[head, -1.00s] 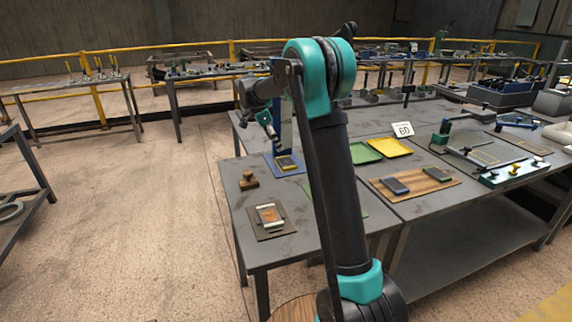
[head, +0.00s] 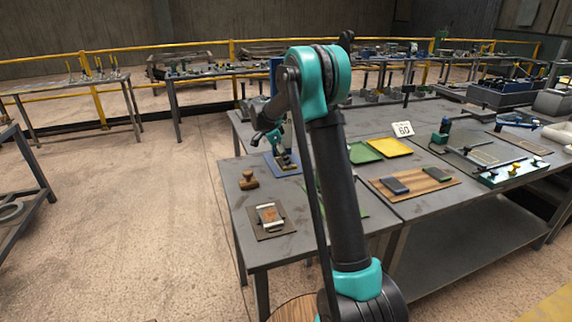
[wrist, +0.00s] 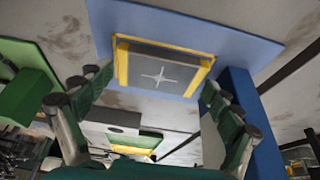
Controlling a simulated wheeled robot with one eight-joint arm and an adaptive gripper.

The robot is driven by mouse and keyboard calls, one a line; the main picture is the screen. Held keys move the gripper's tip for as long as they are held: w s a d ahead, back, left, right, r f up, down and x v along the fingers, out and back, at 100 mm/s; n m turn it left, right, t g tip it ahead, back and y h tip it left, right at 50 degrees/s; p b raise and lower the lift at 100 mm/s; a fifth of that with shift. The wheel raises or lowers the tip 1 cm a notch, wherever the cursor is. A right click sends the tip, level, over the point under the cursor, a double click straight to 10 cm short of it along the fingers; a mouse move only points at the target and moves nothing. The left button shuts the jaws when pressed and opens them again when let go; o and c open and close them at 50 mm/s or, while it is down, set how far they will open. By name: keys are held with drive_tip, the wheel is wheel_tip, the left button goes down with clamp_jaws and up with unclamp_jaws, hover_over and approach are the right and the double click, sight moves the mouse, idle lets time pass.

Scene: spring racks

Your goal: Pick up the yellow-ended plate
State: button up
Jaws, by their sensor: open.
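The yellow-ended plate (wrist: 155,75) is grey with a pale cross mark and a yellow strip at each end. It lies flat on a blue mat (wrist: 118,20) in the wrist view. In the head view the plate (head: 287,162) is small and partly hidden by my arm. My gripper (wrist: 158,88) is open and empty, its green-padded fingers spread on either side of the plate, apparently still apart from it. In the head view my gripper (head: 277,141) is just above the mat (head: 271,164).
A blue upright (wrist: 238,88) stands close by my right finger. A wooden-handled stamp (head: 249,180) and a dark board (head: 273,230) with a small plate sit nearer on the table. Green (head: 364,153) and yellow (head: 389,148) trays lie to the right.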

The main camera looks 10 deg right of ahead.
drive_tip(key=c, duration=1.5)
drive_tip(key=shift+r, duration=0.1)
